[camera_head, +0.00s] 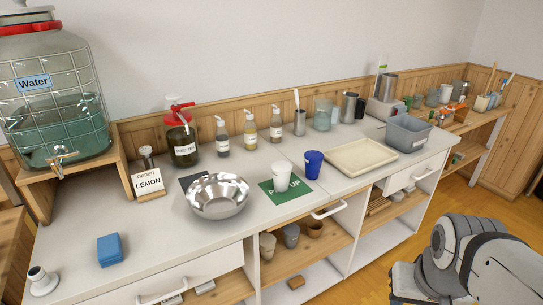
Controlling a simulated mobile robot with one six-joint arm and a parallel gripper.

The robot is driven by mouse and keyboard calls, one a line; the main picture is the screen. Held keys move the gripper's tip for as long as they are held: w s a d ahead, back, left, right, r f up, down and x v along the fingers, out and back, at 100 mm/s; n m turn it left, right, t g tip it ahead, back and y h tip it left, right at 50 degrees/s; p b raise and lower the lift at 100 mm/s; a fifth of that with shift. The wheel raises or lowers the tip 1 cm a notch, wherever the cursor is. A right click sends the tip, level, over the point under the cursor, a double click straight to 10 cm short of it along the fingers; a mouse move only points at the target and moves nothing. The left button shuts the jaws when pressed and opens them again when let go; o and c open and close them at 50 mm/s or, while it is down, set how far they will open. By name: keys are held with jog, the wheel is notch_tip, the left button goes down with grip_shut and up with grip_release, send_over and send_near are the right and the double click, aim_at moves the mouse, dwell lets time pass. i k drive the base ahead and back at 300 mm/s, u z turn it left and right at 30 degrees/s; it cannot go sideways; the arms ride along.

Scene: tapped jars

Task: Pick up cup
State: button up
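A white cup (282,177) stands upright on a green mat (268,196) with white lettering, near the middle of the counter. A blue cup (313,164) stands upright just right of the mat. Several more cups, among them a grey one (291,235) and a brown one (315,228), stand on the open shelf under the counter. Part of my grey arm (490,260) shows at the lower right, well away from the cups. My gripper is not in view.
A steel bowl (217,197) sits left of the mat and a cream tray (349,157) right of the blue cup. Several bottles line the back wall. A tapped water jar (50,95) stands at left. A blue block (110,249) lies at front left, with bare counter around it.

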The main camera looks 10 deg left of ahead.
aim_at(281, 170)
jog(key=u, duration=0.5)
jog(key=i, duration=0.95)
jog(key=u, duration=0.4)
